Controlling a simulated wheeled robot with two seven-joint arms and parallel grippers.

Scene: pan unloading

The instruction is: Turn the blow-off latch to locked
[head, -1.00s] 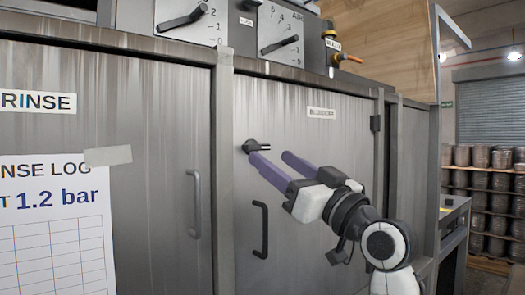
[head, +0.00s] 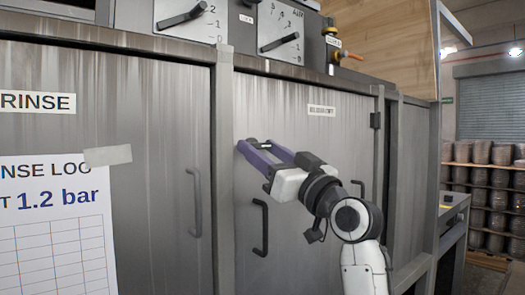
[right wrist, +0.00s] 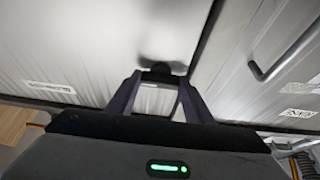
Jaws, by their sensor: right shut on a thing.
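The blow-off latch (right wrist: 160,68) is a small dark handle near the left edge of the right-hand cabinet door (head: 330,150). In the head view it is mostly hidden behind my purple fingers. In the right wrist view it shows dark and blurred between and just beyond the fingertips. My right gripper (head: 255,147) reaches it from the right and is shut on it, with the fingers held apart by it; they also show in the right wrist view (right wrist: 160,78). Whether the latch stands at locked cannot be told. My left gripper is not in view.
Below the latch is a dark door handle (head: 261,228). A small label (head: 321,110) sits on the door, too blurred to read surely. The left door carries a rinse log sheet (head: 60,225) and a handle (head: 195,203). Dial panels with levers (head: 281,32) are above.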

